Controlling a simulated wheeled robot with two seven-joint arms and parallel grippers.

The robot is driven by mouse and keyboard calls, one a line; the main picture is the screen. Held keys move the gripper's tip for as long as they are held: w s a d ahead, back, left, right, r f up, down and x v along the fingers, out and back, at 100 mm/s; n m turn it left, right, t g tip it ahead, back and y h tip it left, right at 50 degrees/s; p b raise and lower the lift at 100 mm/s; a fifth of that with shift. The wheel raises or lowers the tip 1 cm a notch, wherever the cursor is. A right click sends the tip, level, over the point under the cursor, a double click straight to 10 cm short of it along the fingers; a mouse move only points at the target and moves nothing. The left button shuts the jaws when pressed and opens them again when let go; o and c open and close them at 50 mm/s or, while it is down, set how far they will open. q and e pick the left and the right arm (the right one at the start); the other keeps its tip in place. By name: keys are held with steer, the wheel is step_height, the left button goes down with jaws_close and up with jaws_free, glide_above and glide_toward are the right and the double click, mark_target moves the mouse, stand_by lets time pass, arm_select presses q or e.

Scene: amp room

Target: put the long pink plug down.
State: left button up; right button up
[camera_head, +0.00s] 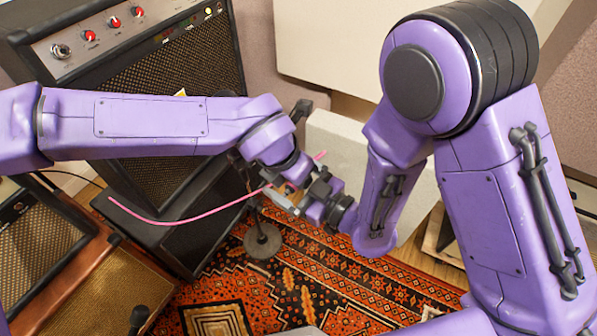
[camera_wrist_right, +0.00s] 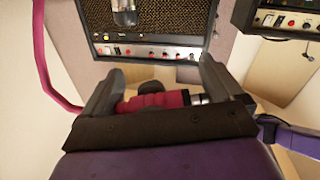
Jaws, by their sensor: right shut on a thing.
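The long pink plug (camera_wrist_right: 165,98) lies crosswise between the two fingers of my right gripper (camera_wrist_right: 160,92) in the right wrist view, with its silver tip toward the right finger. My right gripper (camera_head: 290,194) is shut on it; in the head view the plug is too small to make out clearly. Its pink cable (camera_head: 190,219) hangs in a curve to the left, and also shows at the left of the wrist view (camera_wrist_right: 46,60).
A large black amp (camera_head: 190,60) with red knobs stands at the back left, above a black box (camera_head: 165,235). A round metal stand base (camera_head: 263,241) rests on the patterned rug (camera_head: 300,280) below my grippers. Brown amps (camera_head: 100,300) stand at the lower left.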

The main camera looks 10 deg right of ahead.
steer(key=o, duration=0.7)
steer(key=s+d+f+m+g+h, duration=0.25)
steer(key=d+f+m+h, duration=0.35)
steer(key=f, duration=0.4)
steer(key=s+d+f+m+g+h, duration=0.1)
steer(key=s+d+f+m+h, duration=0.3)
steer(key=d+f, duration=0.45)
steer(key=s+d+f+m+g+h, duration=0.1)
steer(key=s+d+f+m+g, duration=0.1)
steer(key=s, duration=0.3)
steer(key=s+d+f+m+g+h, duration=0.2)
steer(key=s+d+f, duration=0.2)
steer(key=s, duration=0.1)
steer(key=s+d+f+m+g+h, duration=0.2)
steer(key=s+d+f+g, duration=0.1)
steer(key=s, duration=0.2)
steer(key=shift+s+d+f+m, duration=0.1)
steer(key=shift+s+f+m, duration=0.2)
steer(key=shift+s+m, duration=0.1)
